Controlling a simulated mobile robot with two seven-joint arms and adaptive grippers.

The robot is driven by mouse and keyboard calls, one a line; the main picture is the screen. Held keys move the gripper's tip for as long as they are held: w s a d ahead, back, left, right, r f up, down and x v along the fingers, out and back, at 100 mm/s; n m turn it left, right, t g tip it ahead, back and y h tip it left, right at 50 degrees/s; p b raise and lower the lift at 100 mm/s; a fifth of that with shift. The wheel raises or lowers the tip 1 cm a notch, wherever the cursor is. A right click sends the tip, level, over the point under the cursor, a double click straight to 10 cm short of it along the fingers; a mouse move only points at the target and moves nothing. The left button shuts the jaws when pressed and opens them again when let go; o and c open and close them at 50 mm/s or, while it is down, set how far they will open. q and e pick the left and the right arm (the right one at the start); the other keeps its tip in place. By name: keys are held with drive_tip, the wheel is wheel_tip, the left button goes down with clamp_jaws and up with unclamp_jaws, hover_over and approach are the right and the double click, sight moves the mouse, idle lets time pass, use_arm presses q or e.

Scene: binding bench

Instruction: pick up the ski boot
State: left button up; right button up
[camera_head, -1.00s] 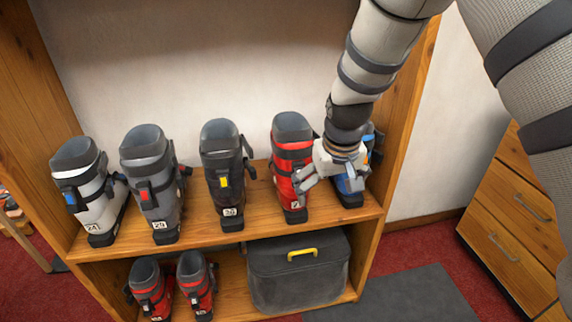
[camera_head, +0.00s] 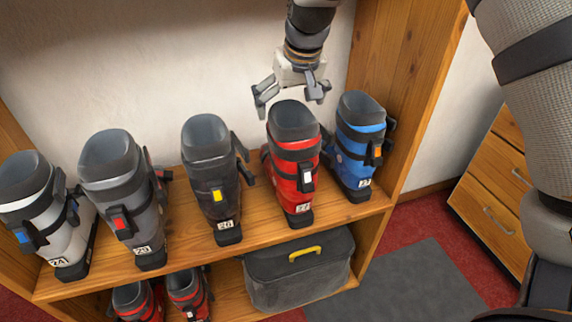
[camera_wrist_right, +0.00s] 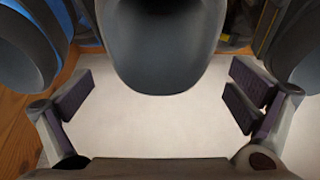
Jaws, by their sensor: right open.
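Several ski boots stand upright in a row on the upper shelf: white (camera_head: 50,215), grey (camera_head: 125,195), black (camera_head: 212,180), red (camera_head: 292,165) and blue (camera_head: 358,145). My right gripper (camera_head: 289,97) is open and empty, fingers pointing down, just above and behind the red boot's cuff. In the right wrist view, a dark grey cuff (camera_wrist_right: 160,45), apparently the red boot's, lies ahead between the spread fingers of the gripper (camera_wrist_right: 160,95). Contact cannot be made out. The blue boot (camera_wrist_right: 50,15) is at the left edge there. My left gripper is out of view.
Two smaller red boots (camera_head: 188,290) and a grey box (camera_head: 290,275) with a yellow handle sit on the lower shelf. The shelf's side panel (camera_head: 415,90) rises right of the blue boot. The pale back wall (camera_head: 150,60) is close behind.

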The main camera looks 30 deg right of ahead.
sight(286, 120)
drive_tip(key=x, duration=0.4)
drive_tip(key=shift+w+f, duration=0.1)
drive_tip(key=shift+c, duration=1.1)
drive_tip(key=c, duration=1.4)
drive_tip(key=shift+r, duration=0.25)
drive_tip(key=shift+c, duration=0.9)
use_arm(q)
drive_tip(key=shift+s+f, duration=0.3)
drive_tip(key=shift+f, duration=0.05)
use_arm(e)
drive_tip(key=shift+r, duration=0.1)
